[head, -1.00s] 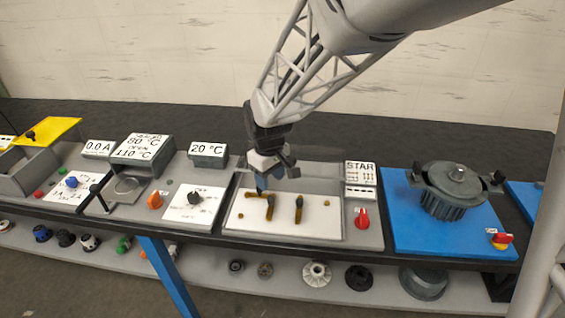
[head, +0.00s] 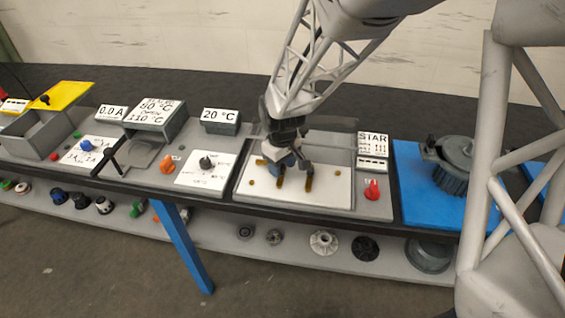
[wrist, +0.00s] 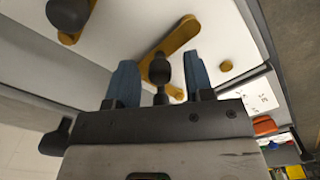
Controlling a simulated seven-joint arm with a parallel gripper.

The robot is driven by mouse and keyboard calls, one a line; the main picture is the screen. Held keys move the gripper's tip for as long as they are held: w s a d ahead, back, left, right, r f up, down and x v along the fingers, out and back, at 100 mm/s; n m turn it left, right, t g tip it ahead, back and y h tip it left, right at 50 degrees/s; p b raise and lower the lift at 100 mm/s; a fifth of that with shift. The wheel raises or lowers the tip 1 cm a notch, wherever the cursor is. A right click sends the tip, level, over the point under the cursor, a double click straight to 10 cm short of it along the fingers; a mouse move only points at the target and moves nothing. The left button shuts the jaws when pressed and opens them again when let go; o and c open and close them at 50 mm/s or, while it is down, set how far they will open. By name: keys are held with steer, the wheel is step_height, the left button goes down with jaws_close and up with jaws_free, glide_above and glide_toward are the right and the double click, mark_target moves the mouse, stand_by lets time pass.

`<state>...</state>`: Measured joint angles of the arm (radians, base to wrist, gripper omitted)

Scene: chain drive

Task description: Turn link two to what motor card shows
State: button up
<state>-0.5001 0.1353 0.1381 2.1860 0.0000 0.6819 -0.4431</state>
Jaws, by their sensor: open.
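A white terminal board (head: 325,198) carries brass links with dark knobs. Two link ends (head: 280,181) and (head: 309,183) show below my gripper (head: 277,169) in the head view; the rest is hidden behind it. In the wrist view my gripper (wrist: 160,82) is open, its blue fingers on either side of the dark knob of one slanted brass link (wrist: 181,36). Whether the fingers touch the knob I cannot tell. A second link (wrist: 70,37) with a dark knob lies to the left. The motor card (head: 372,140) reads STAR above a small diagram.
A red knob (head: 373,190) sits right of the board. A clear cover (head: 335,143) stands behind it. A dial panel (head: 206,171) lies to the left and a motor (head: 452,166) on a blue plate to the right. Brass studs (head: 253,182) dot the board.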

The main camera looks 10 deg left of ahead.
steer(key=shift+c, duration=0.2)
jaws_close()
